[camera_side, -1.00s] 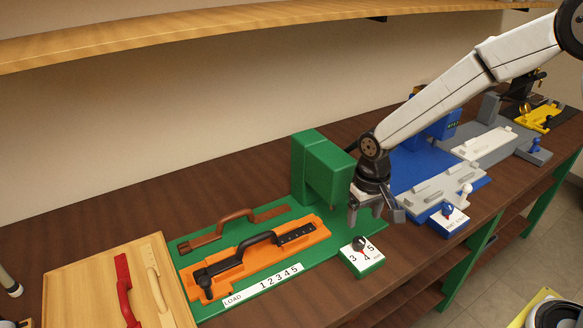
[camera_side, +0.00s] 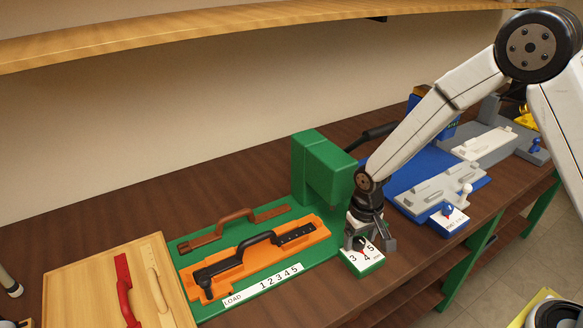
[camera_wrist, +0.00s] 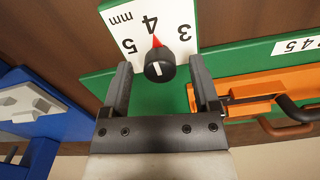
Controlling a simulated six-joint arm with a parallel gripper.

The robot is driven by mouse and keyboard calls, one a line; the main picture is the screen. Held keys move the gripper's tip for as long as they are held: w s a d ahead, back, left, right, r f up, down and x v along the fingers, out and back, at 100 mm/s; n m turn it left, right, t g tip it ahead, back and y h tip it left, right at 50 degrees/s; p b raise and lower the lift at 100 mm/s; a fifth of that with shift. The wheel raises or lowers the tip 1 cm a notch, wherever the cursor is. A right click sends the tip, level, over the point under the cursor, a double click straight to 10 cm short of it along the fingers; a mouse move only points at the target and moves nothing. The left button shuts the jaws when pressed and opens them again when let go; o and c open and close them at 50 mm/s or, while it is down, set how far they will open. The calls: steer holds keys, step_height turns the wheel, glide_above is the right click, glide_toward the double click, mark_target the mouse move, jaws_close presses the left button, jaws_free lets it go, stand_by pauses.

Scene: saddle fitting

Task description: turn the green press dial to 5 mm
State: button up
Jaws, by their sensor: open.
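The green press dial box (camera_side: 364,262) stands at the bench's front, with a white face marked 3, 4, 5 and mm. Its black knob (camera_wrist: 160,66) has a white line and a red pointer, which points at 4. My gripper (camera_side: 366,243) is directly over the dial, pointing down. In the wrist view my gripper (camera_wrist: 160,85) is open, with one finger on each side of the knob. A gap shows between each finger and the knob. The side view partly hides the knob behind the fingers.
The green press (camera_side: 322,170) stands behind my gripper. Left of it, an orange fixture (camera_side: 262,262) holds a black handle (camera_side: 240,258). A blue station (camera_side: 410,170) with its own blue dial (camera_side: 448,212) lies to the right. A wooden tray (camera_side: 85,285) with handles is at far left.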

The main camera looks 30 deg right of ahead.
jaws_close()
stand_by(0.5)
steer(key=n, duration=1.2)
stand_by(0.5)
jaws_free()
